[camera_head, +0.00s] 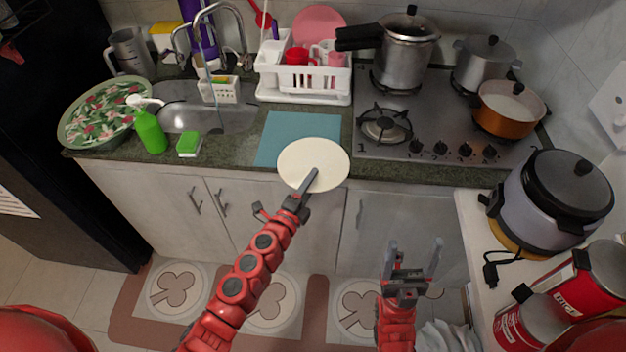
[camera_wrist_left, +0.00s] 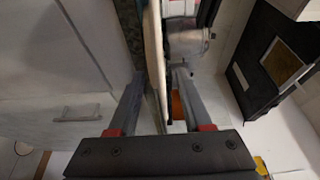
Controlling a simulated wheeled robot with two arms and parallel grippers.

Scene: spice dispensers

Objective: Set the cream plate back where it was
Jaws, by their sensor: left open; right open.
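The cream plate (camera_head: 318,158) lies at the counter's front edge, overlapping the corner of a blue mat (camera_head: 292,130) and jutting past the edge. My left gripper (camera_head: 303,188) is open at the plate's near rim, with one finger over its top face. In the left wrist view, the plate (camera_wrist_left: 153,50) shows edge-on between the two spread fingers (camera_wrist_left: 157,88). Whether either finger touches it, I cannot tell. My right gripper (camera_head: 414,246) is open and empty in front of the lower cabinets, away from the plate.
A white dish rack (camera_head: 305,95) stands behind the mat, and the gas stove (camera_head: 440,125) is to the right. The sink (camera_head: 205,115), green bottle (camera_head: 150,130) and sponge (camera_head: 189,145) are left. A rice cooker (camera_head: 555,200) stands on the right-hand counter.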

